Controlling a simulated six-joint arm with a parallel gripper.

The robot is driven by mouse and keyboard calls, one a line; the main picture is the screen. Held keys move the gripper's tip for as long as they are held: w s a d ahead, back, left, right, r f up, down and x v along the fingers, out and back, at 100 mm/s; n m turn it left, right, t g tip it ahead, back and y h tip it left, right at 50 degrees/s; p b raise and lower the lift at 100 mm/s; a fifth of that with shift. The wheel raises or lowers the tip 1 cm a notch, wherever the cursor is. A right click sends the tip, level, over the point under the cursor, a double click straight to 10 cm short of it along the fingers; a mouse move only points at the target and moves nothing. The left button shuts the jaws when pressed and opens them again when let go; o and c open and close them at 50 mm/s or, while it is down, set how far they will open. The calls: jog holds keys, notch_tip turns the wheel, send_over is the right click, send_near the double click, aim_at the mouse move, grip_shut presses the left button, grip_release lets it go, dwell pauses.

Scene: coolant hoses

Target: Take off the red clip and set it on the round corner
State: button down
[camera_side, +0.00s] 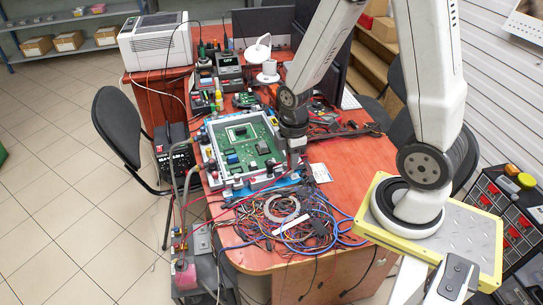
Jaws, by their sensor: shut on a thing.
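My gripper (292,160) hangs down at the right edge of a pale frame (207,150) that holds a green circuit board (240,143). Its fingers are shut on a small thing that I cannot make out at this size. Small red parts sit along the frame's edge, one of them at the left (209,167). I cannot tell which of these, if any, is the red clip. Grey and red hoses (186,190) run down at the table's left edge. The near end of the red-brown table (258,258) has a rounded corner.
A tangle of cables (290,225) with a pale ring (282,208) covers the near tabletop. A white printer (155,42), a white lamp (258,50) and bench devices crowd the back. Bare tabletop (360,160) shows right of the board.

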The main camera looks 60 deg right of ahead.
jog(key=shift+r, duration=0.2)
dwell(0.3)
jog(key=shift+r, duration=1.3)
jog(key=w+a+f+m, duration=0.1)
jog(key=w+a+f, duration=0.6)
jog(key=a+f, duration=0.3)
notch_tip(320, 180, down, 2)
jog(key=shift+w+a+f, duration=0.1)
jog(key=shift+w+a, duration=0.05)
jog(key=shift+a, duration=0.2)
jog(key=shift+f, duration=0.1)
jog(key=shift+f, duration=2.1)
